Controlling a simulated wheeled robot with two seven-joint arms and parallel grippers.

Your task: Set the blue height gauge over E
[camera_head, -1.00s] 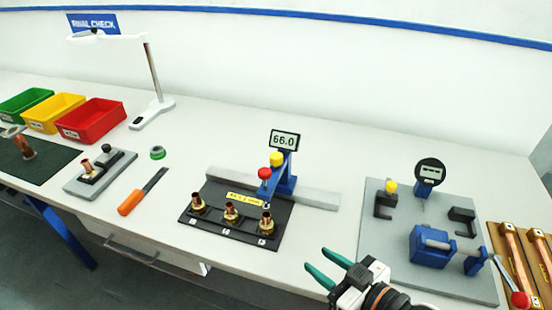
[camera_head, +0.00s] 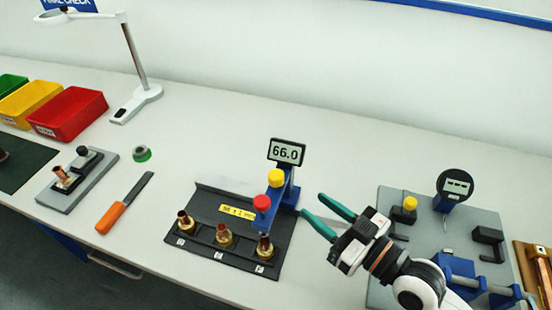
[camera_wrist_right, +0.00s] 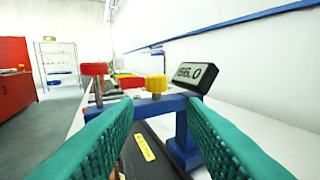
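The blue height gauge (camera_head: 284,196) stands at the back right of a black fixture plate (camera_head: 204,258). It has a red knob, a yellow knob and a display reading 66.0. Its arm reaches forward above the rightmost brass fitting (camera_head: 265,246). The middle fitting (camera_head: 224,235) and left fitting (camera_head: 186,222) are uncovered. Small labels sit before the fittings, too small to read surely. My right gripper (camera_head: 311,204) is open, its green fingers just right of the gauge. In the right wrist view the gauge's blue bar (camera_wrist_right: 160,103) shows ahead between the parted fingers. My left gripper is out of view.
A grey plate (camera_head: 484,222) with a round dial gauge and blue clamps lies right, partly behind my arm. An orange-handled tool (camera_head: 112,217), a green ring (camera_head: 142,154) and a red bin (camera_head: 68,114) are left. The table behind the fixture is clear.

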